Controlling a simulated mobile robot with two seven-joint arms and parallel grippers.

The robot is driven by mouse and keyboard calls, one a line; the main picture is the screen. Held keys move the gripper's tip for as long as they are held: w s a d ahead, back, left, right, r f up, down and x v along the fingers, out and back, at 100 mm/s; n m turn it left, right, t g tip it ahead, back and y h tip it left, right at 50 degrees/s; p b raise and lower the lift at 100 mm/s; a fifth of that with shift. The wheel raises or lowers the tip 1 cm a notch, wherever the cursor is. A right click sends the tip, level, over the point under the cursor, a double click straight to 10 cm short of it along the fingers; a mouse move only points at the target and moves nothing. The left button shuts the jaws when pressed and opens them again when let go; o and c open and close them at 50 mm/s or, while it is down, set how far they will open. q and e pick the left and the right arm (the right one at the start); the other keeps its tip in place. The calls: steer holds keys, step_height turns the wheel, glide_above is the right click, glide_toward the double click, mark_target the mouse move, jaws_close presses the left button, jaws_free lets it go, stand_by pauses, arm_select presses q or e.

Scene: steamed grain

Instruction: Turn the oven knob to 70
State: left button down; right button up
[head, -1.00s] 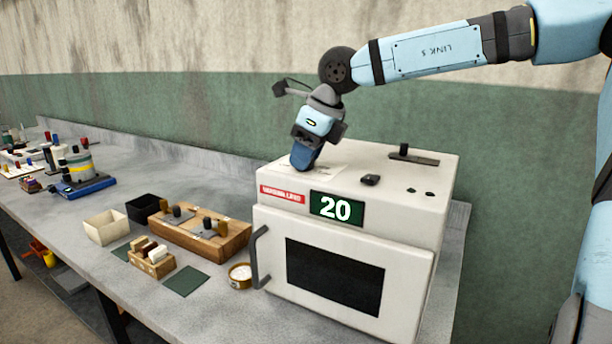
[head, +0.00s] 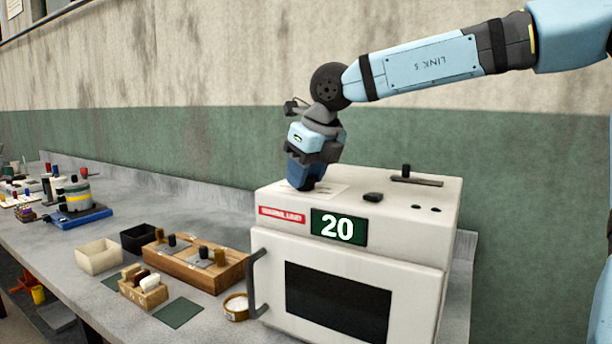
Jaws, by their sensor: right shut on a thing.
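The white oven (head: 270,206) stands on the bench, with a dark window in its front door and a green display (head: 339,227) that reads 20. My right gripper (head: 303,187) points down onto a pale plate (head: 328,191) at the left of the oven's top. It is shut on the oven knob, which the fingers hide. My left gripper is not in view.
A small black part (head: 373,197) and a black-handled slider (head: 416,180) are also on the oven's top. A wooden tray (head: 190,268), a cream bin (head: 99,256), a black bin (head: 138,238) and a round dish (head: 237,308) stand to the left.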

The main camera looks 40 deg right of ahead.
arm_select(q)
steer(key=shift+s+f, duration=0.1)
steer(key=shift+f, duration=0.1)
arm_select(e)
steer(key=o, duration=0.9)
steer(key=shift+s+r, duration=0.1)
steer(key=shift+r, duration=0.25)
arm_select(q)
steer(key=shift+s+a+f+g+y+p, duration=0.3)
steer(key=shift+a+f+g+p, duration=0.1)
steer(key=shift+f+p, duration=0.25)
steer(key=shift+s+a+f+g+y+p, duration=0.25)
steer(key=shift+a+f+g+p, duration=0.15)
steer(key=shift+p, duration=0.3)
arm_select(e)
steer(key=shift+v, duration=6.55)
steer(key=shift+s+d, duration=0.1)
